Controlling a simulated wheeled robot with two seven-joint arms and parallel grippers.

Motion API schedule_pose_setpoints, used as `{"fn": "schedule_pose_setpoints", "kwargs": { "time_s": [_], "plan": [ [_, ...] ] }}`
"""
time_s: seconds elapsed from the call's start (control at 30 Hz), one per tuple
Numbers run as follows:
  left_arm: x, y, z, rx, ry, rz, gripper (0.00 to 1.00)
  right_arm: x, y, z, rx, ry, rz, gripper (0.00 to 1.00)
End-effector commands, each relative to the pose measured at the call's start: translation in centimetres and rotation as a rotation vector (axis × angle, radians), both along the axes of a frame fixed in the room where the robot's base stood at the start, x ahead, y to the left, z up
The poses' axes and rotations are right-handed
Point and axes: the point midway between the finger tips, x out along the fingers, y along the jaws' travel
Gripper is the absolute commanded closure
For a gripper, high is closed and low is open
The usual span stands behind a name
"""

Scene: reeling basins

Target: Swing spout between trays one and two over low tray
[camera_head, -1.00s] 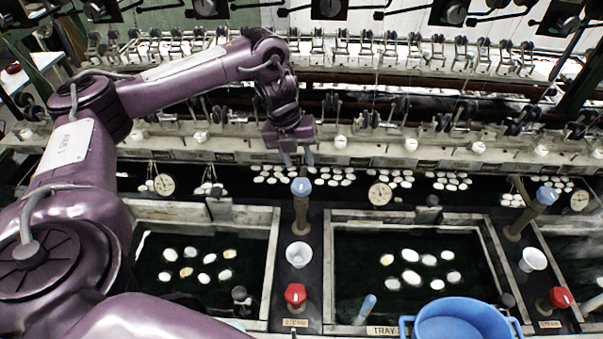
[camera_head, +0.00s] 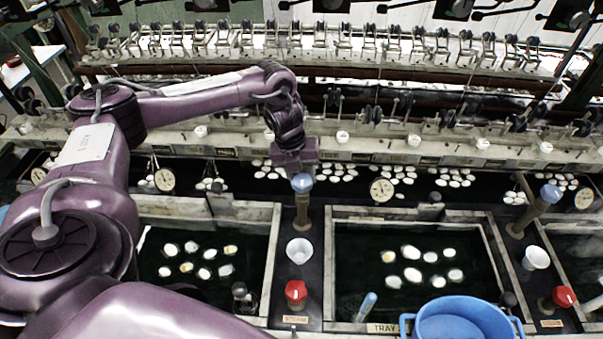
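The spout (camera_head: 302,212) stands upright on the dark strip between two trays and has a blue top. The left tray (camera_head: 272,262) and the middle tray (camera_head: 333,262) both hold dark water with several white cocoons. I cannot tell which water level is lower. The middle tray has a partly covered "TRAY" label. My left gripper (camera_head: 297,172) points down right at the spout's blue top. Its fingertips are hard to make out there, so I cannot tell its opening or whether it touches. My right gripper is out of view.
A white cup (camera_head: 299,251) and a red knob (camera_head: 296,292) stand in front of the spout. A blue basin (camera_head: 460,322) sits at the middle tray's front edge. Another blue-topped spout (camera_head: 535,208) is at right. Reeling machinery runs along the back.

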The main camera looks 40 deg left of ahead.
Motion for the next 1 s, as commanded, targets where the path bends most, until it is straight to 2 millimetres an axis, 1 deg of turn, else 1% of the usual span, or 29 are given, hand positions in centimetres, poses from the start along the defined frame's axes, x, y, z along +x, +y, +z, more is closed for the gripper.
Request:
{"fn": "schedule_pose_setpoints", "kwargs": {
  "time_s": [0.03, 0.2, 0.3, 0.73, 0.87, 1.0],
  "plan": [
    [0.0, 0.0, 0.0, 0.0, 0.0, 0.0, 0.66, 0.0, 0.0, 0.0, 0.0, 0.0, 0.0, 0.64],
    [0.0, 0.0, 0.0, 0.0, 0.0, 0.0, 0.88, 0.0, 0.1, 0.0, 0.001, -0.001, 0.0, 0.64],
    [0.0, 0.0, 0.0, 0.0, -0.001, 0.0, 1.0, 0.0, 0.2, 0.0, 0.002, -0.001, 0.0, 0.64],
    [0.0, 0.1, 0.1, 0.0, -0.003, 0.024, 1.0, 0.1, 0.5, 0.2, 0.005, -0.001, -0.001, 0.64],
    [-0.3, 0.4, 0.2, 0.0, -0.001, 0.074, 1.0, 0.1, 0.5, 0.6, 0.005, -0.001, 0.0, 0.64],
    [-0.6, 0.8, 0.3, 0.001, -0.001, 0.163, 1.0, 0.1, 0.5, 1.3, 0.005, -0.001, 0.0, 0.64]
  ]
}}
